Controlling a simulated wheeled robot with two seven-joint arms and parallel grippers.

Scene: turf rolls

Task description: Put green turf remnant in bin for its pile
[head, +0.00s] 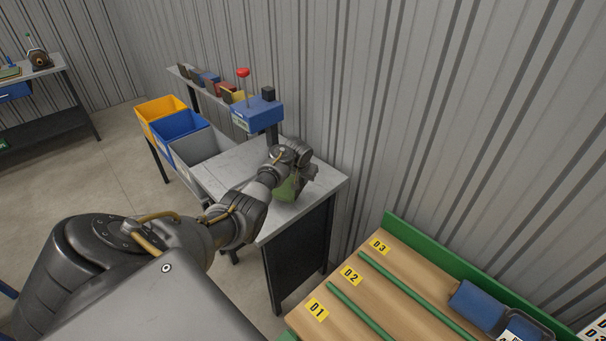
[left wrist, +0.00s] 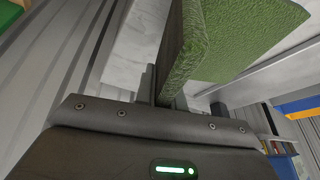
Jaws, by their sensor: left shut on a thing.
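The green turf remnant (head: 287,190) is partly hidden behind my left gripper in the head view. It shows large in the left wrist view (left wrist: 225,40) as a textured green piece with a dark side. My left gripper (head: 303,178) is shut on the turf remnant, over the grey metal table (head: 325,182). Three bins stand in a row at the table's far left end: yellow (head: 160,106), blue (head: 180,125) and grey (head: 198,146). Their labels are too small to read. My right gripper is not in view.
A blue device (head: 257,112) with a red knob stands at the table's back by the corrugated wall. A shelf (head: 187,77) with small coloured samples is behind the bins. A wooden rack (head: 385,285) marked D1, D2, D3 holds a blue roll (head: 477,300) at lower right.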

